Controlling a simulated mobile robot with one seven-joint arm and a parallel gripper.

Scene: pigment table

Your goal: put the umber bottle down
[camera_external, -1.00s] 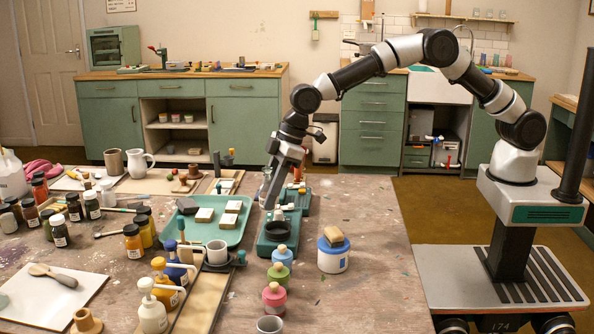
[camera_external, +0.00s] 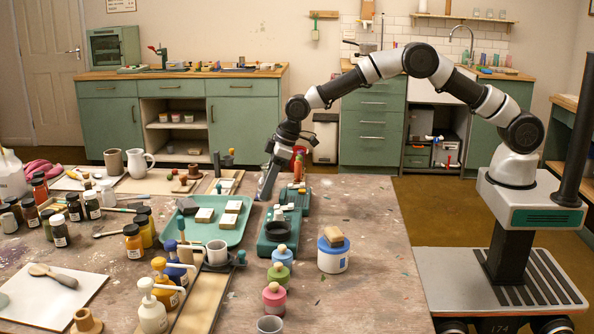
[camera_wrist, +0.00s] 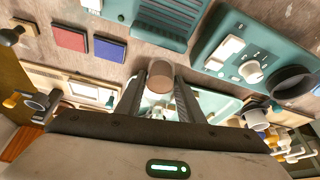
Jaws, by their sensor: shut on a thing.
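My gripper (camera_wrist: 159,97) is shut on the umber bottle (camera_wrist: 159,74). In the wrist view the bottle shows as a short rounded shape with a brownish face and pale edge between the two dark fingers. In the external view my gripper (camera_external: 266,190) hangs over the table between the green tray (camera_external: 236,236) and the green bench devices. There the bottle cannot be made out clearly, being hidden by the fingers. I cannot tell whether its base touches the table.
A green device with a dark ring (camera_external: 278,229) stands just right and in front of my gripper, with another green device (camera_external: 298,197) behind it. Lidded blue, green and pink jars line up in front. Bare table lies to the right (camera_external: 372,225).

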